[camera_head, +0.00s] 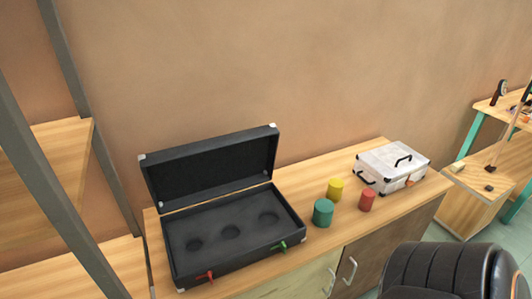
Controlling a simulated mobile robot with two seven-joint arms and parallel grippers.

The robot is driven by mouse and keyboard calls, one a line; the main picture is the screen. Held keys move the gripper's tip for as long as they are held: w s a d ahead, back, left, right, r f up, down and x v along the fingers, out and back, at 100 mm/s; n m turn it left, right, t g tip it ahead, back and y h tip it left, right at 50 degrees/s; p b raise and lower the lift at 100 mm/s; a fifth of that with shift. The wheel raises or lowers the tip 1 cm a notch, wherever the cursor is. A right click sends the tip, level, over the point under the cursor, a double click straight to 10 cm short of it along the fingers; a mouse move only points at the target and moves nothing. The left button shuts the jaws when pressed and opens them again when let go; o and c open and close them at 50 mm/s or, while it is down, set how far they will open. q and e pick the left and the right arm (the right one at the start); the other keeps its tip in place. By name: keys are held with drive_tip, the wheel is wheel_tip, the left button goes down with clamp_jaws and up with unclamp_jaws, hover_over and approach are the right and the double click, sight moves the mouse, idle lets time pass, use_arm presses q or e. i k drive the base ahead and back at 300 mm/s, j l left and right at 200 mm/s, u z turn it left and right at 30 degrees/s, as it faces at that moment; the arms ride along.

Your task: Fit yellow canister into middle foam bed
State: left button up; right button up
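The yellow canister (335,189) stands upright on the wooden cabinet top, behind and between a green canister (323,212) and a red canister (367,200). The open black case (293,216) lies to the left, with its lid raised at the back. Its dark foam (213,218) has three round beds in a row, all empty. The middle foam bed (231,232) lies between the left bed (195,244) and the right bed (268,216). Neither of my grippers is in view.
A closed white case (393,166) with black handles stands at the right of the cabinet top (310,240). A red latch (205,276) and a green latch (279,247) stick out at the black case's front. A black chair (448,268) stands at the lower right.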

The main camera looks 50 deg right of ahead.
sight(224, 235)
drive_tip(key=z, duration=1.25)
